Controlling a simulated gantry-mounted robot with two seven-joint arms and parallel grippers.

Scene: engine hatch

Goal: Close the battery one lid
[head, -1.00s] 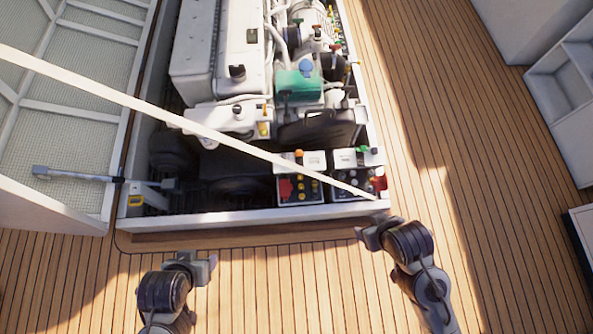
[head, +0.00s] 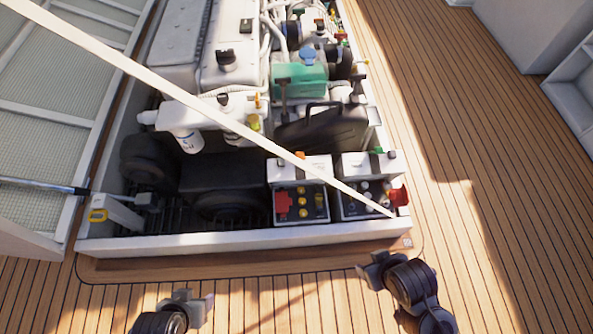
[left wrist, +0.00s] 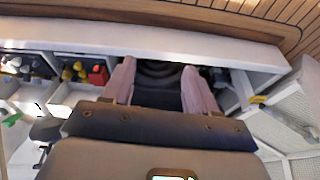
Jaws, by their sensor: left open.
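Two batteries stand side by side in the hatch's front right corner. The left battery (head: 316,205) and right battery (head: 350,208) have dark tops with yellow and grey round parts. Each shows a red piece, and their white lids (head: 303,170) (head: 366,165) stand raised behind the tops. I cannot tell which is battery one. My left gripper (head: 190,303) is in front of the hatch, left of the batteries. In the left wrist view its fingers (left wrist: 158,85) are apart and empty. My right gripper (head: 372,268) is just outside the front rim; its fingers are unclear.
The hatch's white front rim (head: 240,240) lies between my grippers and the batteries. A pale diagonal bar (head: 200,115) crosses above the hatch. The opened hatch cover (head: 50,130) stands at left. A green part (head: 300,80) sits on the engine behind. The deck at right (head: 480,200) is clear.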

